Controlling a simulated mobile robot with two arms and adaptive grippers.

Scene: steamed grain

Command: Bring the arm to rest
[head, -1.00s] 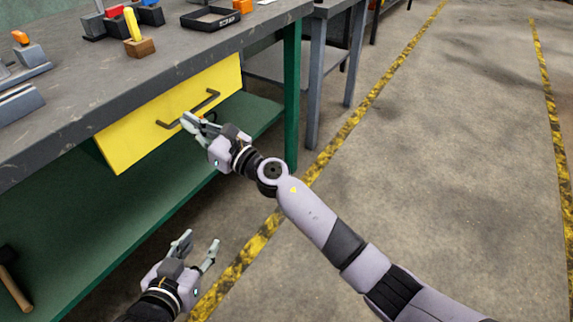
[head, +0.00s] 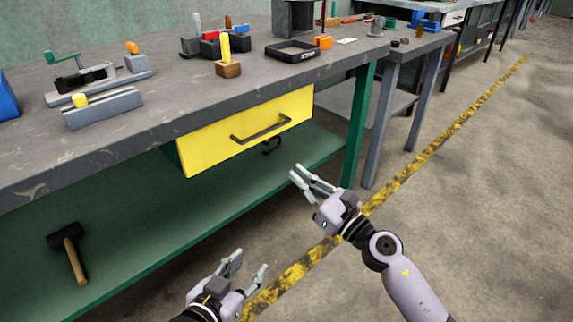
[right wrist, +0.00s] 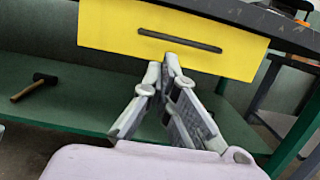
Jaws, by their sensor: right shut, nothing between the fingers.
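My right gripper (head: 297,173) is shut and empty in front of the bench, apart from the yellow drawer (head: 200,150). Its fingertips meet in the right wrist view (right wrist: 168,64), where they show below the drawer's dark handle (right wrist: 180,41). The handle also shows in the head view (head: 262,128), up and left of the gripper. My left gripper (head: 250,263) is open and empty low at the bottom of the head view, its two fingers apart. I cannot tell whether the drawer is fully closed.
The grey workbench top (head: 150,125) carries several tools and blocks, with a black tray (head: 292,51) near its front edge. A mallet (head: 68,250) lies on the green lower shelf (head: 140,230). The floor right of the yellow-black line (head: 400,180) is clear.

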